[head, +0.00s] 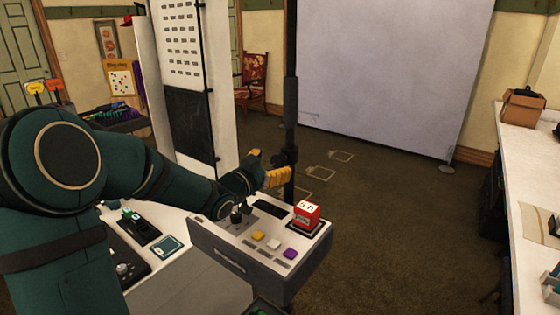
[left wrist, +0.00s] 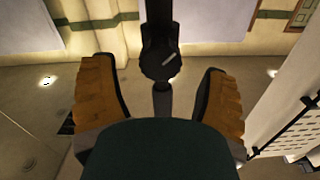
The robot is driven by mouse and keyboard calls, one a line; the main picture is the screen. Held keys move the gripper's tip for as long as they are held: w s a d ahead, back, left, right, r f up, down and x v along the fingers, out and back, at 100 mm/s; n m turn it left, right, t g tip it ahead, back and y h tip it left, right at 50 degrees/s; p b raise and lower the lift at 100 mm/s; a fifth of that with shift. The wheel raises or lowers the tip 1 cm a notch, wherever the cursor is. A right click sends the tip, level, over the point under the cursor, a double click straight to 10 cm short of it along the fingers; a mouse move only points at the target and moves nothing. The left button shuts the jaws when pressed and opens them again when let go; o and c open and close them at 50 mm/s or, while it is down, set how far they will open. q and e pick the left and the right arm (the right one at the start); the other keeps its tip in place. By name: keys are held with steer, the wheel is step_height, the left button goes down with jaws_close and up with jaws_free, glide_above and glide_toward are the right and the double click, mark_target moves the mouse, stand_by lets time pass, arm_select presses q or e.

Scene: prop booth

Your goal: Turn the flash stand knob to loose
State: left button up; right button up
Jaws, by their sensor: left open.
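The flash stand (head: 290,105) is a dark upright pole in the middle of the head view. Its dark round knob (left wrist: 160,66), with a pale pointer line slanting up to the right, shows in the left wrist view. In the head view the knob's details are too small to read. My left gripper (head: 274,168) has its orange-padded fingers beside the pole at knob height. In the left wrist view the open fingers (left wrist: 162,88) are on either side of the knob's line, with the knob ahead between them, seemingly not touched. My right gripper is out of view.
A console (head: 255,262) with coloured buttons and a red block (head: 306,213) sits below my left forearm. A white panel (head: 181,80) stands left of the pole, and a pale backdrop (head: 385,70) stands behind.

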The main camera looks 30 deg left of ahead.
mark_target(276, 161)
arm_select(q)
steer(key=shift+w+d, duration=0.15)
steer(key=shift+w, duration=1.75)
steer(key=c, duration=1.2)
